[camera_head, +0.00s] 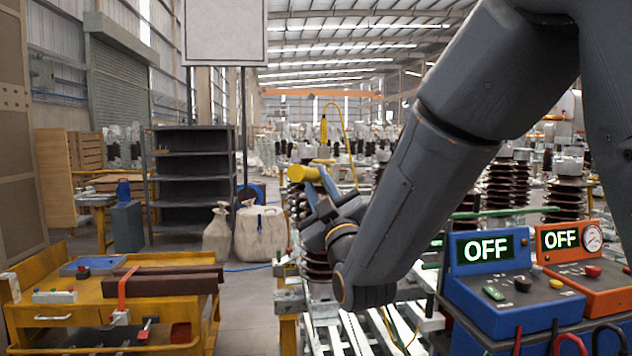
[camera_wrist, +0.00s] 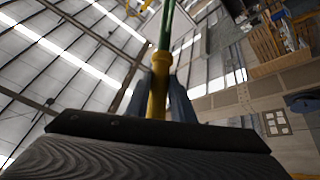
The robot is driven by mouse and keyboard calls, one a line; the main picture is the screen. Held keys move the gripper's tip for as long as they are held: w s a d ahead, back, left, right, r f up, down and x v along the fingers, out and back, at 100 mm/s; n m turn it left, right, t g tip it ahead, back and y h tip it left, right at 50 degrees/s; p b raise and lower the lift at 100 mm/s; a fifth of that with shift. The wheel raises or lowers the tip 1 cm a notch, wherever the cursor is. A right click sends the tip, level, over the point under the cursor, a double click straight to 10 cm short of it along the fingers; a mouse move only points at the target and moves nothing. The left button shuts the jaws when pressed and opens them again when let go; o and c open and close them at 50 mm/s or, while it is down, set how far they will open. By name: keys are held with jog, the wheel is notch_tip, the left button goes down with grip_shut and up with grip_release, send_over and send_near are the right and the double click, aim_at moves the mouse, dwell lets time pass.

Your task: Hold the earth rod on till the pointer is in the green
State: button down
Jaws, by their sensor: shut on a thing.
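My gripper (camera_head: 326,184) is raised left of the arm's forearm, beside a brown ribbed insulator stack (camera_head: 316,262). In the wrist view its two fingers are closed on the yellow part of the earth rod (camera_wrist: 158,85), with a green shaft running up and away beyond it. In the head view a yellow cylinder end (camera_head: 303,173) shows at the fingers. Where the rod's far end lies is not clear. The orange box (camera_head: 572,272) carries a small round dial (camera_head: 592,238); its pointer is too small to read. Its display reads OFF.
A blue box (camera_head: 512,300) with an OFF display stands left of the orange one, cables in front. A yellow cable (camera_head: 347,135) loops near a yellow fitting (camera_head: 323,130). A yellow cart (camera_head: 60,313) stands front left. Sacks (camera_head: 260,234) and dark shelves (camera_head: 194,165) stand behind.

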jog(key=shift+s+d+r, duration=0.1)
jog(key=shift+s+d, duration=0.2)
jog(key=shift+s, duration=0.95)
jog(key=shift+s+d+f, duration=0.1)
jog(key=shift+s+d, duration=0.15)
jog(key=shift+s, duration=0.95)
jog(key=shift+s+d+r, duration=0.1)
jog(key=shift+s+d, duration=0.2)
jog(key=shift+s, duration=0.95)
jog(key=shift+s+d, duration=0.1)
jog(key=shift+s, duration=0.2)
